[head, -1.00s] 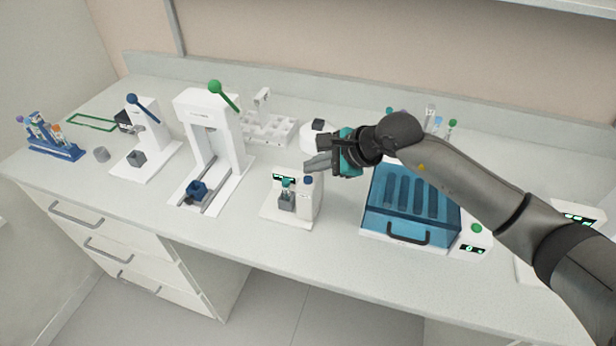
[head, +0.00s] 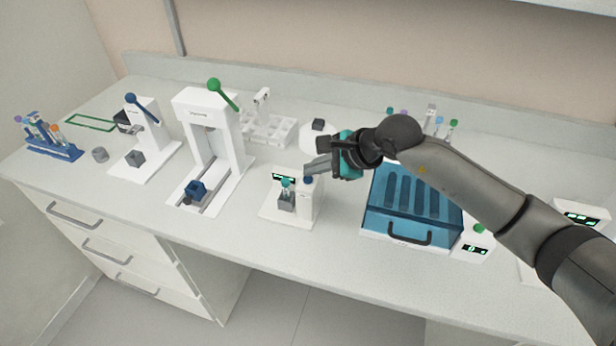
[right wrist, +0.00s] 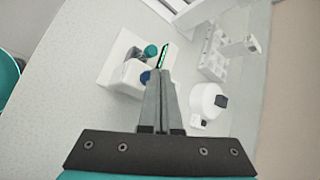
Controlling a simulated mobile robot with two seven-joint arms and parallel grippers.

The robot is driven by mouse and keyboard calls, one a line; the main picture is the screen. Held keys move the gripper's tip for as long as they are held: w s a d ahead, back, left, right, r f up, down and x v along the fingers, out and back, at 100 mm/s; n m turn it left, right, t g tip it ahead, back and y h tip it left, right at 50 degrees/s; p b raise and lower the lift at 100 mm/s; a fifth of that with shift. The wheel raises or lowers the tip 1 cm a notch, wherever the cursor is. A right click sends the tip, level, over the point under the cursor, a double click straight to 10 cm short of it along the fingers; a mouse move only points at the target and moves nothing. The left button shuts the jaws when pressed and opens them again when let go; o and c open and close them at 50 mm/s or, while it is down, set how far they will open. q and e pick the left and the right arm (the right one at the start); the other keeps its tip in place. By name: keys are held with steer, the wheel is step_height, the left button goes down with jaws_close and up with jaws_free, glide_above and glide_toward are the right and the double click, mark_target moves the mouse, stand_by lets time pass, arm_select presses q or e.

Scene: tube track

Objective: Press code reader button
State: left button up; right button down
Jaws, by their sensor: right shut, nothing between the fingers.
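The code reader (head: 307,205) is a small white device near the front middle of the bench, with a lit display and a teal-capped tube (head: 286,184) standing in it. Its blue button (head: 308,180) is on top of the right-hand block, and it also shows in the right wrist view (right wrist: 145,77), partly hidden by the fingers. My right gripper (head: 308,168) is shut and empty, its fingertips just above the button. In the right wrist view the fingertips (right wrist: 160,72) are beside the button; whether they touch it I cannot tell. My left gripper is not in view.
A blue-lidded machine (head: 400,222) stands right of the reader, under my right arm. A white press with a green lever (head: 225,95) stands to the left. A round white device (head: 316,130) is behind the reader. The bench front before the reader is clear.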

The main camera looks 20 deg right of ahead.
mark_target(313, 183)
steer(key=shift+f+b, duration=0.45)
steer(key=shift+f, duration=0.05)
steer(key=shift+r, duration=0.15)
stand_by(0.5)
steer(key=shift+r+p, duration=0.5)
steer(key=shift+r, duration=0.25)
steer(key=shift+r, duration=0.1)
step_height(313, 183, up, 5)
steer(key=p, duration=0.3)
stand_by(0.6)
